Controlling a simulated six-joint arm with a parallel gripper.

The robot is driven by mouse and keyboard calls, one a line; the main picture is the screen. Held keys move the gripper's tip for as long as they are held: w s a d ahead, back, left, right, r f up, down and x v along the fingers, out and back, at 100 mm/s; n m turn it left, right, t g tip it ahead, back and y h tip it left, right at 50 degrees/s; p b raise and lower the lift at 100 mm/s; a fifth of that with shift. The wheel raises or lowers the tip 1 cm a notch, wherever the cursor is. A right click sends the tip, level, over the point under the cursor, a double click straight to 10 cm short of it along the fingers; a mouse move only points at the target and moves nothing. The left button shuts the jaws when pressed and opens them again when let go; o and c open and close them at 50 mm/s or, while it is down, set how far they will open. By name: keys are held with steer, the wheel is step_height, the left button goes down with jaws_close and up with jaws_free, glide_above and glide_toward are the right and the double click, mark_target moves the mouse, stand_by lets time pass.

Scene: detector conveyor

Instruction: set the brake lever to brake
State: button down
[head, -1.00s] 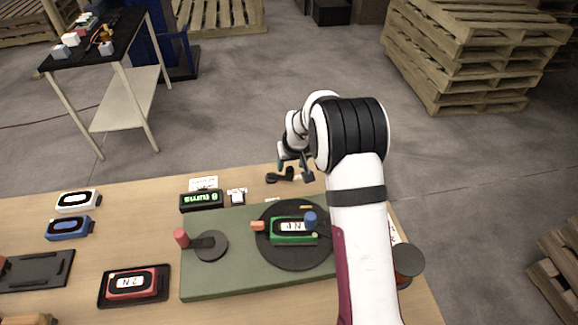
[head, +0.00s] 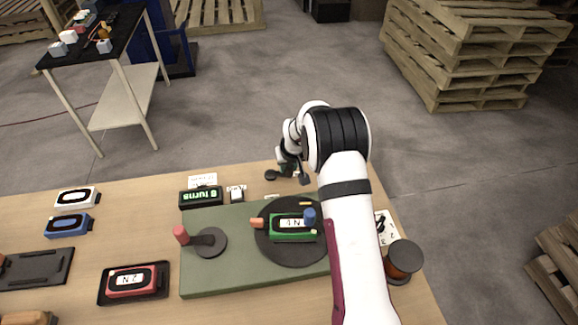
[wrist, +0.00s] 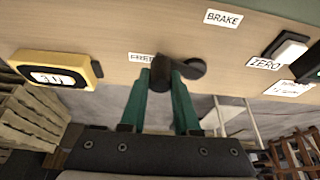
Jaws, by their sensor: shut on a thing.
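The brake lever is a small black lever with a round pivot (wrist: 195,68) and an upright black knob (wrist: 161,74). In the wrist view its arm points left from the pivot, with the knob next to the FREE label (wrist: 142,57), which is partly hidden. The BRAKE label (wrist: 223,17) lies apart, up and right of the pivot. My gripper (wrist: 161,84) has its green fingers shut on the knob. In the head view my gripper (head: 290,170) is at the table's far edge; the lever's pivot (head: 271,175) shows just left of it, the knob hidden.
A green plate (head: 230,280) bears a red-knobbed crank (head: 208,241) and a black turntable (head: 290,258) with a green detector (head: 292,228). A turns display (head: 201,197) and the ZERO button (wrist: 284,49) are near the lever. A yellow detector (wrist: 55,70) lies left in the wrist view.

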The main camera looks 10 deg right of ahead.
steer(key=shift+s+a, duration=0.1)
steer(key=shift+s, duration=0.05)
steer(key=m, duration=0.1)
steer(key=s+m+h, duration=0.1)
steer(key=m, duration=0.1)
steer(key=shift+a, duration=0.3)
steer(key=m, duration=0.1)
steer(key=s+a+m+h, duration=0.1)
steer(key=shift+m, duration=0.3)
steer(key=m, duration=0.1)
steer(key=s+a+m+g+h, duration=0.1)
steer(key=m, duration=0.1)
steer(key=shift+a+m, duration=0.15)
steer(key=shift+m, duration=0.15)
steer(key=shift+s+a+m+g+h, duration=0.1)
steer(key=shift+a+m+g+h, duration=0.2)
steer(key=shift+m, duration=0.4)
steer(key=shift+s+a+m+g+h, duration=0.1)
steer(key=shift+a+m+g+h, duration=0.15)
steer(key=shift+m, duration=0.45)
steer(key=shift+a, duration=0.15)
steer(key=c, duration=0.6)
jaws_free()
steer(key=shift+c, duration=0.2)
